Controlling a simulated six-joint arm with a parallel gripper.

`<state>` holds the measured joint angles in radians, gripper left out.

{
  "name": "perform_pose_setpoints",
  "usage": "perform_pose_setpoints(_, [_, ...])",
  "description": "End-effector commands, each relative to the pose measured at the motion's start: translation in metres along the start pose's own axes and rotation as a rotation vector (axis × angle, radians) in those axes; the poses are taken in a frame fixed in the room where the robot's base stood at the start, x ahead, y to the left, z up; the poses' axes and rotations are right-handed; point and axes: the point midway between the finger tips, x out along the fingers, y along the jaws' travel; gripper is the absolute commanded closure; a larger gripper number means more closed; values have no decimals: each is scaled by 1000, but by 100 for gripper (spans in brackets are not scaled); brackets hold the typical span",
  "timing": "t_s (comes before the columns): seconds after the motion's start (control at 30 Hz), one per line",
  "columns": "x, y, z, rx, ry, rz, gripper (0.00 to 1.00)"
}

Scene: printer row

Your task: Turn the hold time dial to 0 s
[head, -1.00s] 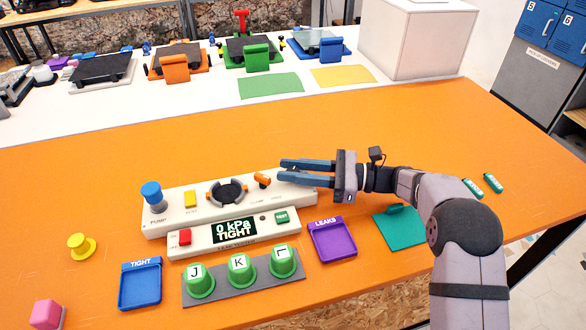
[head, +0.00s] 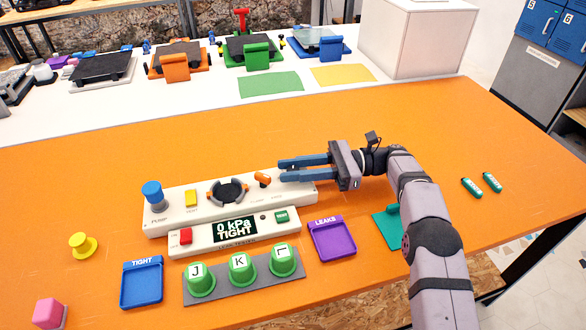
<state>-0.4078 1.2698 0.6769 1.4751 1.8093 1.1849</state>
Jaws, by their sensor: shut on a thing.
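The long white tester panel (head: 172,222) lies on the orange table, with a blue pump knob (head: 152,193) at its left end. My gripper (head: 281,170) comes in from the right with its two blue fingers over the panel's right end. The fingers are shut on the hold time dial, which they mostly hide. I cannot read the dial's pointer or setting. An orange clamp lever (head: 263,179) stands just left of the fingertips. The display (head: 235,230) on the front unit reads 0 kPa TIGHT.
Green cups (head: 241,270) marked J, K and a third letter stand on a grey strip in front. A blue TIGHT tray (head: 142,285) and a purple LEAKS tray (head: 332,240) flank them. The orange table is clear behind the panel.

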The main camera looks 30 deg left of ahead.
Motion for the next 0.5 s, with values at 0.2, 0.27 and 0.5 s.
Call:
perform_pose_setpoints(0.2, [-1, -1, 4, -8, -2, -5, 98])
perform_pose_setpoints(0.27, [-1, -1, 4, -8, -2, -5, 71])
perform_pose_setpoints(0.5, [-1, -1, 2, -4, -1, -2, 57])
